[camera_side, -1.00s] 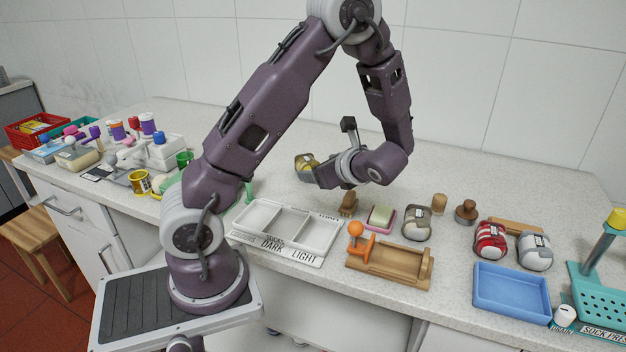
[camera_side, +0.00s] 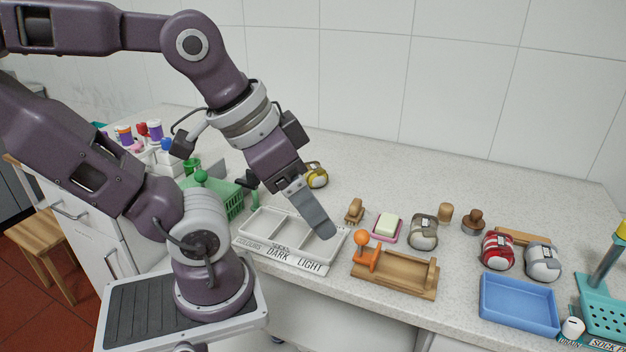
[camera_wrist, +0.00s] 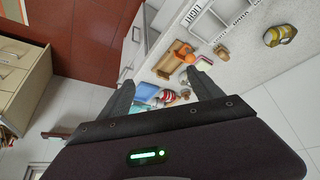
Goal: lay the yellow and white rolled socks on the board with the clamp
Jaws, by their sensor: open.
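The yellow and white rolled socks (camera_side: 317,177) lie on the counter behind my gripper, which partly hides them in the side view. They also show in the wrist view (camera_wrist: 281,36), at the upper right. The wooden board (camera_side: 402,273) lies near the counter's front edge, with an orange-knobbed clamp (camera_side: 366,250) at its left end. In the wrist view the clamp's orange knob (camera_wrist: 190,58) shows beyond the fingers. My gripper (camera_side: 320,222) is over the white sorting tray, nearer the camera than the socks. Its fingers are apart in the wrist view (camera_wrist: 160,90), with nothing between them.
The white tray (camera_side: 262,252) is labelled, including DARK and LIGHT. Grey-white (camera_side: 424,232) and red-white rolls (camera_side: 497,250), a soap dish (camera_side: 387,226), brushes and a blue tray (camera_side: 518,305) stand rightward. A green basket (camera_side: 228,205) stands left. The back middle counter is clear.

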